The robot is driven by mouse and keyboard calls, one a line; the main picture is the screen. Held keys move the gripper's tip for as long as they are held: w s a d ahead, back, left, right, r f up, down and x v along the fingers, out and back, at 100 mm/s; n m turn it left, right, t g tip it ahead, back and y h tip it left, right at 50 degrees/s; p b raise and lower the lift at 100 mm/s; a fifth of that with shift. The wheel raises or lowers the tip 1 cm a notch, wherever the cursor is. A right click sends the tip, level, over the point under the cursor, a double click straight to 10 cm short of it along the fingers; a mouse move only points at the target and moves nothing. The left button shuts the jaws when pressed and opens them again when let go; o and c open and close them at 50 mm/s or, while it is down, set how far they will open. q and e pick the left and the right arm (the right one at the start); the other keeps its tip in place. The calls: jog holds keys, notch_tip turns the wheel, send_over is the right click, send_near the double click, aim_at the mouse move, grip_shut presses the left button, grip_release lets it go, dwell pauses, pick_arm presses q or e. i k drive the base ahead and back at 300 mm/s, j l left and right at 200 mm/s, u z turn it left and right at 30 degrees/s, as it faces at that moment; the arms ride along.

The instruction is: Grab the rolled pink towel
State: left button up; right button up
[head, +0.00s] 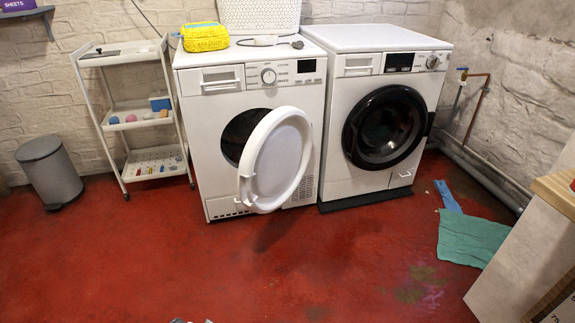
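No towel that is clearly pink and rolled shows in the head view. A small pink item (131,118) sits on the middle shelf of the white cart at the left. It is too small to tell whether it is a towel. Small grey tips (192,321) at the bottom edge, left of centre, may be part of my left gripper. Too little shows to tell its state. My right gripper is out of view.
A dryer (250,150) stands with its round door open toward me, beside a closed washing machine (385,130). A yellow folded cloth (204,37) lies on the dryer. A grey bin (50,170) stands left; a green cloth (472,238) lies right. The middle floor is clear.

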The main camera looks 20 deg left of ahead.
aim_at(236, 156)
jog(key=i+j+u, duration=0.1)
jog(key=u, duration=0.3)
jog(key=i+u, duration=0.2)
jog(key=u, duration=0.15)
jog(key=i+u, duration=0.15)
jog(key=u, duration=0.25)
